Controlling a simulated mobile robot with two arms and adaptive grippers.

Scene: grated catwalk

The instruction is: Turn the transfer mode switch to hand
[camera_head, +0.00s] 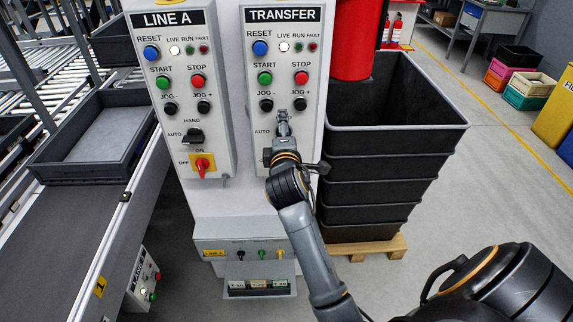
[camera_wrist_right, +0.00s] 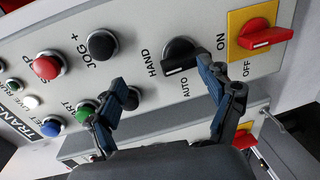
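The transfer panel (camera_head: 283,60) stands upright in the head view, to the right of the Line A panel. My right gripper (camera_head: 283,122) is in front of its lower half and hides the transfer mode switch there. In the right wrist view, the black transfer mode switch (camera_wrist_right: 180,54) shows between the labels HAND and AUTO. Its white mark is at the end towards AUTO. My right gripper (camera_wrist_right: 163,78) is open and empty in that view, its fingers apart, with the switch nearer the right-hand fingertip. I cannot tell whether that finger touches it. My left gripper is not in view.
A red rotary switch on a yellow plate (camera_wrist_right: 262,36) is close beside the mode switch. The black JOG+ button (camera_wrist_right: 102,44) is on the other side. Stacked black bins (camera_head: 385,140) stand right of the panel, and the Line A panel (camera_head: 182,90) stands left.

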